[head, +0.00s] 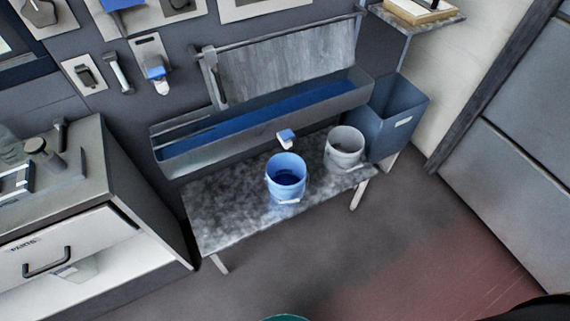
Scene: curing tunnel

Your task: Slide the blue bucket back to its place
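The blue bucket (286,180) stands upright on a low grey bench (222,215), near the middle of its top. Its white handle hangs down at the front. A small blue and white piece (286,138) shows just behind the bucket, at the trough's front. Neither of my grippers can be made out in the head view.
A grey-white bucket (345,148) stands on the bench to the right. A long trough (262,118) with blue inside lies behind. A dark blue bin (398,112) stands at the right. A cabinet with a drawer (65,250) is at left.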

